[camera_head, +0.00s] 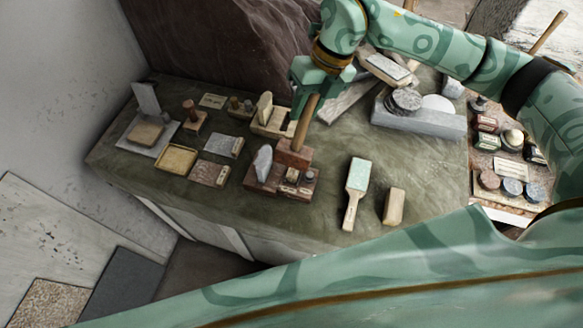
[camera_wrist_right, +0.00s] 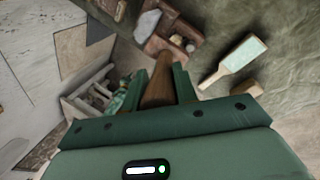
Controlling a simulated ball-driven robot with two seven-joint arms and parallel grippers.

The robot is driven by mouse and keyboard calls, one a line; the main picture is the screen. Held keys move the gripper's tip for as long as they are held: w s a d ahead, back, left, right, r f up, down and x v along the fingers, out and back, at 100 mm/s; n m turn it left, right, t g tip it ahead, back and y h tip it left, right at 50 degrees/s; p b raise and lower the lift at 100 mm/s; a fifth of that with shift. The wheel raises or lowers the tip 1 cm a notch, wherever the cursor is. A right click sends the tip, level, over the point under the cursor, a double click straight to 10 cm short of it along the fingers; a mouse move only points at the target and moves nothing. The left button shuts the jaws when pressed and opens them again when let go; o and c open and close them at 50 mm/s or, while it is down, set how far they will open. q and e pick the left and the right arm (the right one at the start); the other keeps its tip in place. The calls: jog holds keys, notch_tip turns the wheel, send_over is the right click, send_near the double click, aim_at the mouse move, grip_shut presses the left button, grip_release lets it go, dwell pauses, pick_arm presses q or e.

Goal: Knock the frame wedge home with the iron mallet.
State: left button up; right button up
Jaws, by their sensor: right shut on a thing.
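My right gripper (camera_head: 316,92) is shut on the wooden handle (camera_head: 305,122) of the mallet. The handle slants down to a reddish-brown, block-like head (camera_head: 294,153). In the wrist view the handle (camera_wrist_right: 159,82) runs between the fingers. The head is at or just above the far edge of a reddish-brown frame (camera_head: 262,184); I cannot tell if they touch. The frame holds an upright grey oval piece (camera_head: 263,164) and small pale and dark pieces (camera_head: 292,175) at its right. Which small piece is the wedge is not clear. My left gripper is not in view.
A green-faced paddle (camera_head: 356,178) and a tan block (camera_head: 394,206) lie right of the frame. A yellow tray (camera_head: 176,159) and small plates lie left. A grey stone slab (camera_head: 420,117) is at back right.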

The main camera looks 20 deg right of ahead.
aim_at(305, 123)
jog(key=shift+r, duration=0.1)
notch_tip(305, 123, down, 5)
jog(key=b, duration=0.3)
jog(key=shift+w+r, duration=0.1)
jog(key=shift+r, duration=0.3)
grip_shut()
jog(key=shift+r+p, duration=1.55)
jog(key=shift+r, duration=0.2)
jog(key=shift+a, duration=0.1)
notch_tip(305, 123, up, 5)
jog(key=p, duration=0.3)
jog(key=shift+p, duration=0.35)
